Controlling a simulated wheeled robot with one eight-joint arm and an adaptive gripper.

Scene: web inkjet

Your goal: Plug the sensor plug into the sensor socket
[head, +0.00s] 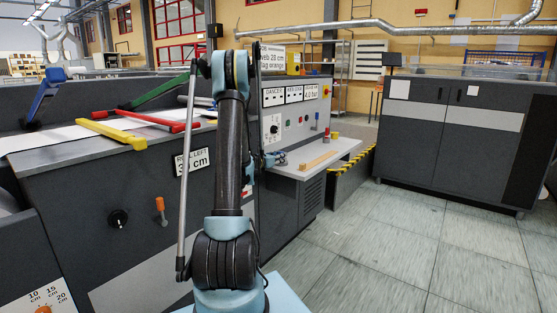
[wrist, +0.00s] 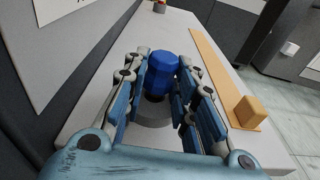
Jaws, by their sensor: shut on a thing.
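A blue faceted plug (wrist: 161,74), which I take to be the sensor plug, stands upright between the fingers of my gripper (wrist: 160,88) in the wrist view. The blue finger pads are closed against its two sides. Its dark lower part is over a grey round base (wrist: 152,132) on the pale shelf; I cannot tell whether the plug touches the base or whether this base is the sensor socket. In the head view my gripper (head: 281,159) is at the left end of the shelf, partly hidden by my arm, and the plug cannot be made out there.
A wooden strip (wrist: 218,70) with a block (wrist: 249,111) lies along the right of the shelf (head: 340,150). A small red and yellow item (head: 334,136) stands at the shelf's back. The machine's grey wall (wrist: 75,50) rises close on the left. The tiled floor (head: 400,230) is open.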

